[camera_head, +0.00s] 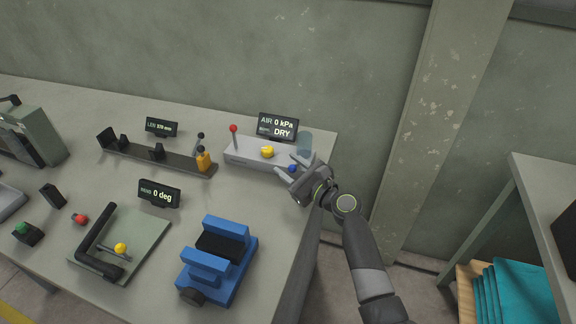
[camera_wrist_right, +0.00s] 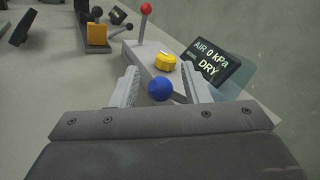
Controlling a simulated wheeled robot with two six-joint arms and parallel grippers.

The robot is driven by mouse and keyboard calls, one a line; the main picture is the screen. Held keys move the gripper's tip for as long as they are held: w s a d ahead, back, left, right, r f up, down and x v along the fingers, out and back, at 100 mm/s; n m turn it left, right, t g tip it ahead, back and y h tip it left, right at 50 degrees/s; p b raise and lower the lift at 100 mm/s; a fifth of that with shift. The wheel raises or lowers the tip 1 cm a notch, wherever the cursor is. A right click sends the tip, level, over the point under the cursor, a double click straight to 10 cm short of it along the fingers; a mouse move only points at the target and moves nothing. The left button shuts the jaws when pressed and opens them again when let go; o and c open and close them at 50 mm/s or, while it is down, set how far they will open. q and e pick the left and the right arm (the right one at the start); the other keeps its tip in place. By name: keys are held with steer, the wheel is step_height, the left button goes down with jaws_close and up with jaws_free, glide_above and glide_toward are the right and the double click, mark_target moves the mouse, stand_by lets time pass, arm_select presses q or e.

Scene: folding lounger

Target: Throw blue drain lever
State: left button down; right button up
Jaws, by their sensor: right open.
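The blue drain lever's round knob (camera_head: 292,168) is at the right end of a light grey block (camera_head: 241,152) at the back right of the table. My right gripper (camera_head: 294,163) is open at that end of the block. In the right wrist view the blue knob (camera_wrist_right: 159,88) lies between the two spread fingers (camera_wrist_right: 160,88), and I see no contact with either one. The lever's stem is mostly hidden. My left gripper is not in view.
On the same block are a red-knobbed lever (camera_head: 234,129) and a yellow knob (camera_head: 267,152). Behind it stand a display (camera_head: 277,127) reading "AIR 0 kPa DRY" and a translucent cylinder (camera_head: 305,143). A blue vise-like device (camera_head: 219,262) stands nearer the front.

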steer(key=shift+w+a, duration=0.25)
steer(key=shift+w, duration=0.1)
jaws_close()
steer(key=shift+w+d+r+m+g+h+p, duration=0.2)
steer(key=shift+w+r+m+g+p, duration=0.5)
steer(key=shift+p, duration=1.75)
steer(key=shift+w+d+m+g+h+p, duration=0.2)
steer(key=shift+m+g+p, duration=0.6)
steer(key=shift+p, duration=1.65)
steer(key=shift+w+d+r+m+g+h+p, duration=0.1)
steer(key=shift+w+d+r+m+g+p, duration=0.2)
steer(key=shift+m+p, duration=1.55)
steer(key=shift+w+a+n+p, duration=0.1)
steer(key=shift+n+p, duration=0.5)
steer(key=shift+n, duration=0.05)
